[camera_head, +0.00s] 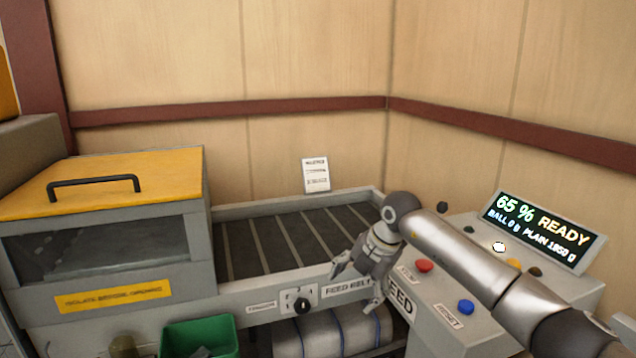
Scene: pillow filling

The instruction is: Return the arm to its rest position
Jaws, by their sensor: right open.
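My right arm comes in from the lower right across the control console (440,270). My right gripper (354,288) is open and empty, pointing down at the front right end of the feed belt, beside the console. Whether its fingers touch anything there is hard to tell. My left gripper is out of view.
A display (540,232) reads 65 % READY. A red button (424,266) and a blue button (465,307) sit on the console. The dark slatted belt (290,238) is empty. A yellow-lidded box (110,182) stands left; a green bin (200,338) and a pale roll (330,333) are below.

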